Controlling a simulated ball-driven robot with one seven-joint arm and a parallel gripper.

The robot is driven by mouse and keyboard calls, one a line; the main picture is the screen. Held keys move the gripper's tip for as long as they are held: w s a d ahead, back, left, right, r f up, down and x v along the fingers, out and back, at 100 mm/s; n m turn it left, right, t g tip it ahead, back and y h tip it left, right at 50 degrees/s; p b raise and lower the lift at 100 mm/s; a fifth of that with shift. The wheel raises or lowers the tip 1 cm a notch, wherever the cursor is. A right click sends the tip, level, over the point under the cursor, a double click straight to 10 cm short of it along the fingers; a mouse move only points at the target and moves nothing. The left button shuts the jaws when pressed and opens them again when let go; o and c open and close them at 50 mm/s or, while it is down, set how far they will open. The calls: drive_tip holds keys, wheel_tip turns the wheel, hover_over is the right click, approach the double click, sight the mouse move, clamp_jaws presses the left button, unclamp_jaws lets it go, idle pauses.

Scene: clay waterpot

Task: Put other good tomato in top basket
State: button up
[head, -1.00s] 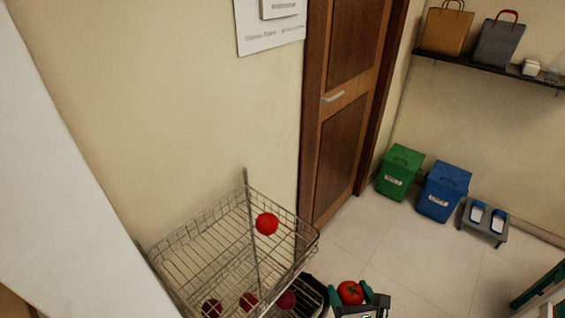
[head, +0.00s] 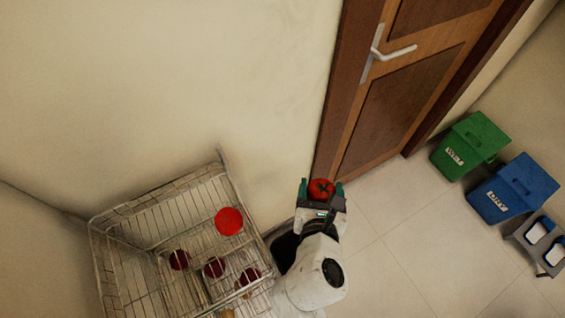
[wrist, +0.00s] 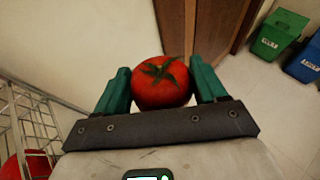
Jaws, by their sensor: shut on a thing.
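My gripper (head: 320,192) is shut on a red tomato (head: 321,188) with a green stem, held in the air to the right of the wire basket rack. In the wrist view the tomato (wrist: 161,82) sits between the two green fingers. The top basket (head: 150,205) is at the lower left of the head view. One bright red tomato (head: 229,221) shows in the top basket. Several darker red things (head: 214,267) show lower, seen through the wires; their level is hard to tell. In the wrist view the basket wires (wrist: 38,125) are at the left edge.
A wooden door (head: 410,90) with a handle stands behind my gripper. A green bin (head: 470,145), a blue bin (head: 513,188) and a small stool (head: 540,243) are at the right. The tiled floor (head: 415,240) between is clear.

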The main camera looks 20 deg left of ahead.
drive_tip(key=s+a+r+n+y+p, duration=0.1)
drive_tip(key=s+a+r, duration=0.3)
drive_tip(key=s+a, duration=0.3)
drive_tip(key=s+a+r+n+g+y+p, duration=0.1)
drive_tip(key=s+a+r+y, duration=0.1)
drive_tip(key=s+a+r, duration=0.45)
drive_tip(key=s+a+r+n+y+p, duration=0.1)
drive_tip(key=s+a+r+n, duration=0.15)
drive_tip(key=s+a, duration=0.55)
drive_tip(key=shift+m+g, duration=0.3)
drive_tip(key=shift+m, duration=0.15)
drive_tip(key=f+b, duration=0.2)
drive_tip(key=b, duration=0.2)
drive_tip(key=f+b, duration=0.3)
drive_tip(key=b, duration=0.1)
drive_tip(key=shift+a+f+b, duration=0.2)
drive_tip(key=shift+f+b, duration=0.15)
drive_tip(key=o, duration=1.2)
drive_tip(key=shift+c, duration=0.2)
drive_tip(key=v, duration=1.1)
